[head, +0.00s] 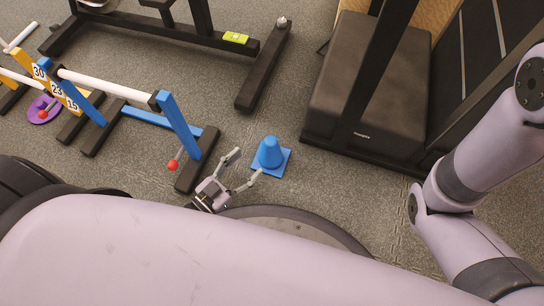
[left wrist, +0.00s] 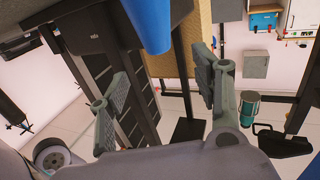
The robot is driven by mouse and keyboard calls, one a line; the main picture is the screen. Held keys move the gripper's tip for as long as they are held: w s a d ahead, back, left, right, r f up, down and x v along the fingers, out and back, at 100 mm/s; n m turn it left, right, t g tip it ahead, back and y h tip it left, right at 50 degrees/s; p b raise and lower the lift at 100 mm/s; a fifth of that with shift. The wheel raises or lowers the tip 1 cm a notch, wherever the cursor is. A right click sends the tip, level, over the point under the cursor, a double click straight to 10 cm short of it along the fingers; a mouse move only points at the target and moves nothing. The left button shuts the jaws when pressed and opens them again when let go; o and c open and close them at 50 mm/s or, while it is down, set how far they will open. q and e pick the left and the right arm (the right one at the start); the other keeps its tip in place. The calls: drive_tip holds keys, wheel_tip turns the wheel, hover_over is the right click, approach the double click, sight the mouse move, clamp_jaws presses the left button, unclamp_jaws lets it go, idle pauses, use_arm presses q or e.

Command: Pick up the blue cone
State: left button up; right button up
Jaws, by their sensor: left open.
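The blue cone (head: 270,152) stands upright on its square base on the grey floor, right of centre in the head view. In the left wrist view part of a blue thing, likely the cone (left wrist: 150,22), shows at the top edge, cut off by the frame. My left gripper (head: 244,164) is open just left of the cone, its fingers spread towards it with nothing between them. The fingers also show apart in the left wrist view (left wrist: 158,92). My right arm comes in at the right of the head view, but its gripper is out of frame.
A blue hurdle (head: 179,123) with a white bar stands left of the gripper, its dark foot close by. A yellow hurdle (head: 62,87) and a purple disc (head: 44,110) are farther left. Black gym equipment (head: 375,90) stands behind right. Bare floor lies around the cone.

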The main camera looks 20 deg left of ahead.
sight(266, 145)
use_arm(q)
drive_tip(key=b+x, duration=0.2)
drive_tip(key=x, duration=0.3)
drive_tip(key=b+x, duration=0.3)
drive_tip(key=x, duration=0.1)
drive_tip(key=shift+w+d+b, duration=0.25)
drive_tip(key=shift+d+b, duration=0.05)
drive_tip(key=shift+w+d+r, duration=0.2)
drive_tip(key=shift+w, duration=0.2)
drive_tip(key=shift+c, duration=0.5)
clamp_jaws()
